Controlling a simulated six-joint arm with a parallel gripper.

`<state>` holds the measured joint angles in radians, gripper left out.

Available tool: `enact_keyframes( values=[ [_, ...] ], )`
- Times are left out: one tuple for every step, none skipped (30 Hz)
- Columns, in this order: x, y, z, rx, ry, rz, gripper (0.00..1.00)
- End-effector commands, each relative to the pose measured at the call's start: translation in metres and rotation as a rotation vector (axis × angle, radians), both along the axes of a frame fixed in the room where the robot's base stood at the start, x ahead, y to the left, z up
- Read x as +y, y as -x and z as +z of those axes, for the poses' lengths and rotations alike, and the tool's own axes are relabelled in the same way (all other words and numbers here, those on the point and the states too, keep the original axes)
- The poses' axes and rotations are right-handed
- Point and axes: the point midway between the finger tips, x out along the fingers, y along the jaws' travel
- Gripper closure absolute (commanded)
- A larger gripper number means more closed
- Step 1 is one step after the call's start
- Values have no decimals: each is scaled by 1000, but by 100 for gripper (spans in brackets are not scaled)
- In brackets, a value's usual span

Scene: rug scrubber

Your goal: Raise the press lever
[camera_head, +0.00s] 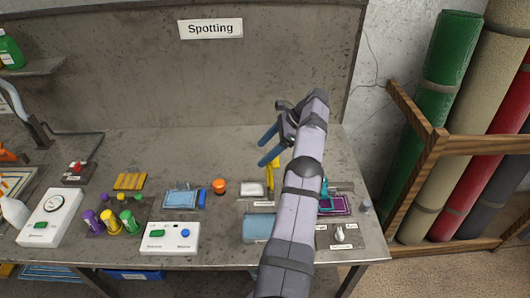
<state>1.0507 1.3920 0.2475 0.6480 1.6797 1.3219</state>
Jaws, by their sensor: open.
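My gripper (267,146) is above the right half of the bench. Its two blue fingers point left, spread apart with nothing between them. A yellow upright piece (271,178) stands below and just right of the fingers, partly hidden by my arm; I cannot tell whether it is the press lever. A teal part (324,186) with a purple-edged tray (340,204) shows right of my arm, also partly covered. No part is plainly readable as the press lever. The gripper touches nothing that I can see.
A wooden rack (437,143) of rolled rugs stands right. The bench's back strip is clear.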

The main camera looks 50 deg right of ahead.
Motion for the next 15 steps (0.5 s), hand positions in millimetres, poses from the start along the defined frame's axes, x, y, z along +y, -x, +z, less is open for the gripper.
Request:
enact_keyframes(
  values=[
    [0,0,13,0,0,-1,28],
    [0,0,16,0,0,-1,28],
    [0,1,21,0,0,-1,28],
    [0,1,23,0,0,-1,28],
    [0,1,26,0,0,-1,28],
    [0,1,29,0,0,-1,28],
    [-1,1,31,0,0,-1,28],
    [-1,1,33,0,0,-1,28],
    [-1,1,35,1,-1,-2,28],
    [-1,1,37,1,-1,-1,28],
    [-1,1,38,1,-1,-1,28],
    [-1,1,40,1,-1,-1,28],
    [-1,1,40,1,-1,-1,28],
    [-1,1,41,1,-1,-1,28],
    [-1,1,42,2,-2,-2,28]
  ],
)
